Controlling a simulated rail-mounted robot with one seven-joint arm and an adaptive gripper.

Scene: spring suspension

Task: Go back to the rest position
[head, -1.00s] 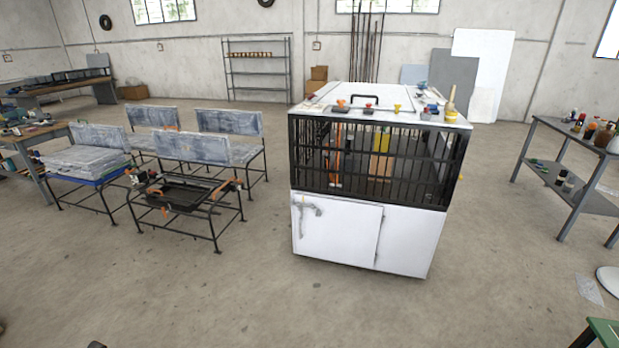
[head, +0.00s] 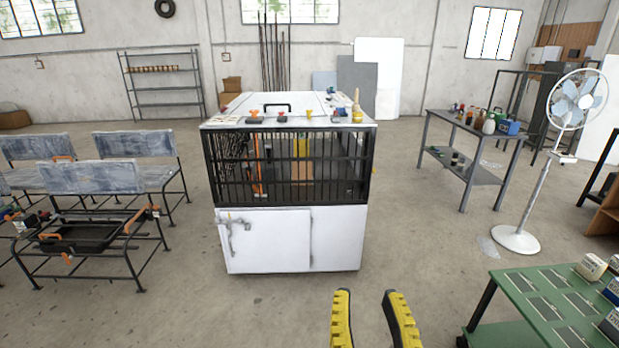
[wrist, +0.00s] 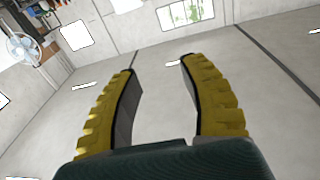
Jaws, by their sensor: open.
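My gripper (head: 367,296) shows at the bottom of the head view, right of centre. Its two yellow ribbed fingers stand apart and point up, with nothing between them.
A white cabinet (head: 264,238) with a black barred upper part stands ahead, small tools on its top. A green table (head: 527,303) is at lower right. A grey table (head: 466,175) and a fan (head: 517,239) stand behind it. Metal benches (head: 95,225) are at left. Open floor lies between.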

